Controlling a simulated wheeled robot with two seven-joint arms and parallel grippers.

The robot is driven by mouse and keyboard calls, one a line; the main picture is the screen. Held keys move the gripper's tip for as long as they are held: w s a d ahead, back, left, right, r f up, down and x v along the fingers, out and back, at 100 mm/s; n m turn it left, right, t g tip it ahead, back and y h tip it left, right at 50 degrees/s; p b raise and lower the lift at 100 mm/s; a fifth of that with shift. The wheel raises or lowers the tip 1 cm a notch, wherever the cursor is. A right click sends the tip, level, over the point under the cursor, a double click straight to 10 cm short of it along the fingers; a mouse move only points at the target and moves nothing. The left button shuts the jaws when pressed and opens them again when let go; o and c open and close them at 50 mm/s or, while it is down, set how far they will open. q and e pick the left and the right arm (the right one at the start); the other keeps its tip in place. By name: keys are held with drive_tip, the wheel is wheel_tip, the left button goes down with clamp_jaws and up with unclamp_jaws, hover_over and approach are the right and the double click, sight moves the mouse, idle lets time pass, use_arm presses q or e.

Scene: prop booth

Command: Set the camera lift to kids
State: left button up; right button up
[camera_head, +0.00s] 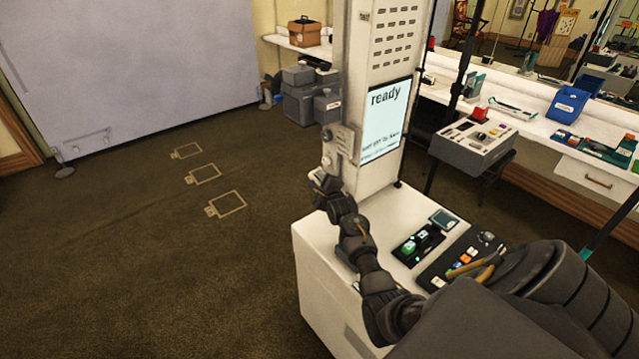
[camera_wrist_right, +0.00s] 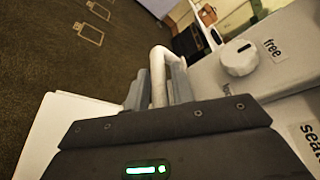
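The white booth column (camera_head: 372,60) stands mid-view with a lit screen (camera_head: 386,120) reading "ready". A grey lift carriage (camera_head: 340,148) sits on its left side. My right gripper (camera_head: 327,186) is just below the carriage. In the right wrist view its fingers (camera_wrist_right: 160,88) are shut on a white bar handle (camera_wrist_right: 158,66), one on each side. A white round knob (camera_wrist_right: 239,58) is right of the handle; its dark mark points toward the label "free" (camera_wrist_right: 272,47). Labels reading "seated" (camera_wrist_right: 311,140) and apparently "lock" are cut off or partly hidden. No "kids" label is readable. My left gripper is out of view.
The booth's white base (camera_head: 325,262) carries button panels (camera_head: 418,244) beside my right arm. A grey control box (camera_head: 473,142) and a counter with a blue holder (camera_head: 568,104) stand at the right. Floor outlines (camera_head: 205,174) lie on open carpet at the left.

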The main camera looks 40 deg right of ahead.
clamp_jaws()
wheel_tip(320, 180, down, 5)
drive_tip(key=b, duration=0.2)
drive_tip(key=shift+s+a+r+b, duration=0.1)
drive_tip(key=shift+b, duration=0.25)
drive_tip(key=shift+o, duration=0.2)
unclamp_jaws()
drive_tip(key=o, duration=0.3)
drive_tip(key=shift+r, duration=0.1)
